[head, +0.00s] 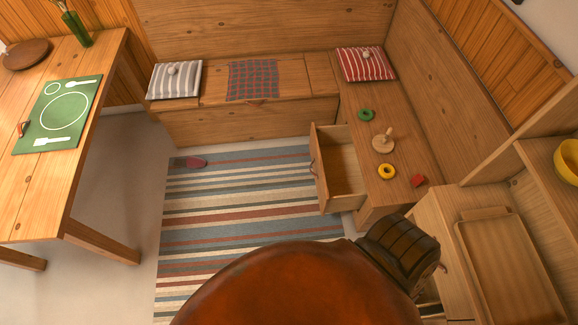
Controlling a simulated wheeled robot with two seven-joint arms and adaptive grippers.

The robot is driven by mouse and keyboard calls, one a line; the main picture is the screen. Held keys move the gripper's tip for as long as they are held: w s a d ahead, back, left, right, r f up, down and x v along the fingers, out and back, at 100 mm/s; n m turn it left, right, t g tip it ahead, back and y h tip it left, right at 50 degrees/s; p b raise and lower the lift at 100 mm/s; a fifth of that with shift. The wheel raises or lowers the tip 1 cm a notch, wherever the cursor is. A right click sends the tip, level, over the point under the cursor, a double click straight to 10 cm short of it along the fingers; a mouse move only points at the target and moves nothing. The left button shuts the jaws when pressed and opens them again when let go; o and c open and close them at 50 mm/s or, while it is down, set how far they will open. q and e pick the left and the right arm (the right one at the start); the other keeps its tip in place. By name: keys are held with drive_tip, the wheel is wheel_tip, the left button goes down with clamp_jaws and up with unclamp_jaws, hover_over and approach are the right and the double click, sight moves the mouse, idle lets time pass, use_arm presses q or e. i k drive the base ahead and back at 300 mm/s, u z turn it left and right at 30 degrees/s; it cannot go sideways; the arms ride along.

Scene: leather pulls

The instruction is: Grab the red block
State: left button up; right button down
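The small red block (418,181) lies on the right-hand wooden bench, near the edge away from the back corner. It sits just right of a yellow ring (387,171), apart from it. Neither my left nor my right gripper shows in the head view, so I cannot see their distance from the block.
A green ring (366,115) and a wooden peg stand (383,141) share the bench (405,150). A drawer (340,180) stands open below them. A striped rug (240,215) covers the floor. A table (95,100) stands left; a shelf unit with a tray (505,212) is right.

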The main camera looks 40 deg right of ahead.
sight(417, 179)
drive_tip(key=u, duration=0.25)
drive_tip(key=i, duration=0.95)
drive_tip(key=z, duration=2.4)
